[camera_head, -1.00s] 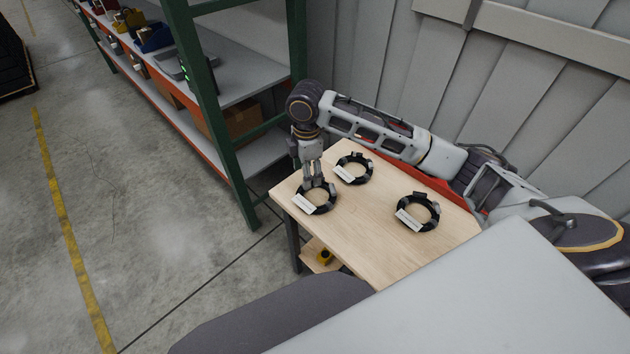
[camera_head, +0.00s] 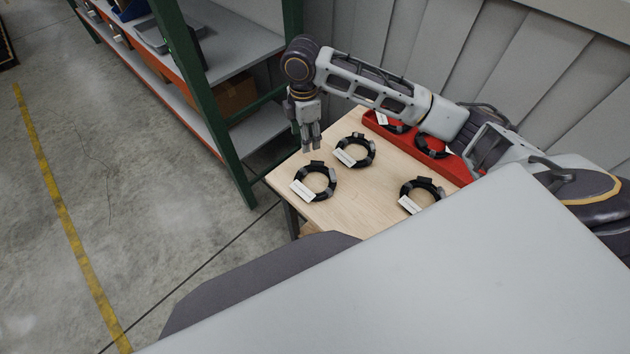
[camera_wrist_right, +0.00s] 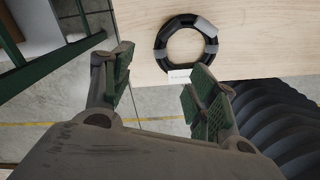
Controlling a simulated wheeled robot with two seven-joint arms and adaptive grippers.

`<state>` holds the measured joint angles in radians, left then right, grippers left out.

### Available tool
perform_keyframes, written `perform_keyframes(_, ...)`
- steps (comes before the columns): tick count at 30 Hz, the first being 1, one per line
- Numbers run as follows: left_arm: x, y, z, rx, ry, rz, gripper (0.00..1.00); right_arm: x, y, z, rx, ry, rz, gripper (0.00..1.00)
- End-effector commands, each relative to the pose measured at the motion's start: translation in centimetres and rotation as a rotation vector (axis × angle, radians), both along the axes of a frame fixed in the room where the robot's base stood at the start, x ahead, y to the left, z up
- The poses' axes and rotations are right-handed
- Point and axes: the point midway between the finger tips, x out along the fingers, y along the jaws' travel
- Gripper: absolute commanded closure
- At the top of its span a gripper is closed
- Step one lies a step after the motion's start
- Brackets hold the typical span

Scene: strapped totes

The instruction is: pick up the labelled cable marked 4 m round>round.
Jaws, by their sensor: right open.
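Three black coiled cables with white labels lie on the wooden table: a front-left one (camera_head: 332,182), a back one (camera_head: 371,152) and a right one (camera_head: 439,191). The label print is too small to read in any view. My right gripper (camera_head: 312,147) is open and empty, pointing down above the table's left end, behind the front-left coil and left of the back one. In the right wrist view the open fingers (camera_wrist_right: 160,78) have one labelled coil (camera_wrist_right: 161,44) beyond them, apart from them. My left gripper is not in view.
A red tray (camera_head: 457,172) with more coils (camera_head: 432,149) stands along the table's back edge, partly hidden by my right arm. A green-framed shelf (camera_head: 232,165) stands left of the table (camera_head: 285,178). A corrugated wall is behind.

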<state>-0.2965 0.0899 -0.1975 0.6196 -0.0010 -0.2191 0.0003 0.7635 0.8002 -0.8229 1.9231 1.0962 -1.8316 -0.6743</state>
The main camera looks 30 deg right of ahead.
Motion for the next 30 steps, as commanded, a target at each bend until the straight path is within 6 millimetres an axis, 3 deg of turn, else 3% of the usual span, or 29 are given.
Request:
perform_keyframes(5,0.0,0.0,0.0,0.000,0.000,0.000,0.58,-0.1,0.0,-1.2,0.000,0.003,-0.001,0.42)
perform_keyframes(21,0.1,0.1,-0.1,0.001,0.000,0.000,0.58,-0.1,-0.1,-7.8,-0.001,0.002,-0.001,0.42)
perform_keyframes(30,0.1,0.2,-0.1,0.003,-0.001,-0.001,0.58,-0.1,0.0,-8.6,0.000,0.001,0.000,0.42)
